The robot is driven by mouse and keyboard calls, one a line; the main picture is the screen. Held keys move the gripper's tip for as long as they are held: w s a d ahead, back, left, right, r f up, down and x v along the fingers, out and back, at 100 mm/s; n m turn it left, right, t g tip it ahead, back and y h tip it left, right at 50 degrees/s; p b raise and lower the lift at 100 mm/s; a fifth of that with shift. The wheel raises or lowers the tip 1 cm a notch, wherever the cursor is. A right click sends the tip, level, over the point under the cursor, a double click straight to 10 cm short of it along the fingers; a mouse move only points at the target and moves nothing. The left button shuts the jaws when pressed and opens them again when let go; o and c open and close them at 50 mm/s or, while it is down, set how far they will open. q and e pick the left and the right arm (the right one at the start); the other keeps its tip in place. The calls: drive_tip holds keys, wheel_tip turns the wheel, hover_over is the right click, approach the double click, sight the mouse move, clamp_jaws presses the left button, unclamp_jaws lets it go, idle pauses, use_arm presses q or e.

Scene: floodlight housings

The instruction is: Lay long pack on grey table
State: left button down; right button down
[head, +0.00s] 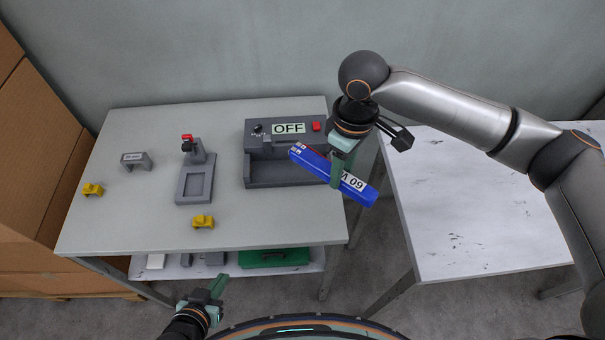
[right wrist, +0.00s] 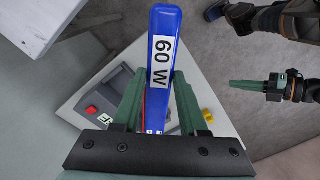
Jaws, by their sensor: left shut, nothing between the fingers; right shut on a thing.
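The long pack (head: 362,190) is a blue bar with a white "60 W" label. My right gripper (head: 338,172) is shut on it and holds it tilted in the air, over the right edge of the grey table (head: 120,215). In the right wrist view the pack (right wrist: 161,95) stands out lengthwise between the green fingers (right wrist: 157,100). The fingers hide part of its label in the head view. My left gripper (head: 219,286) is shut and empty, low in front of the grey table.
A grey housing marked OFF (head: 262,140) with a red button stands at the table's back right. A grey fixture with a red clamp (head: 195,180), a small grey bracket (head: 136,160) and yellow blocks (head: 203,222) stand further left. A white table (head: 470,220) is at right, across a gap.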

drive_tip(key=w+a+f+n, duration=0.1)
drive_tip(key=a+f+n, duration=0.2)
drive_tip(key=a+n, duration=0.5)
drive_tip(key=shift+w+a+f, duration=0.15)
drive_tip(key=shift+w+f, duration=0.2)
drive_tip(key=shift+f, duration=0.05)
drive_tip(key=shift+f+b, duration=1.75)
drive_tip(key=shift+f, duration=3.25)
drive_tip(key=shift+f+b, duration=0.5)
drive_tip(key=shift+f, duration=1)
drive_tip(key=shift+c, duration=1.8)
unclamp_jaws()
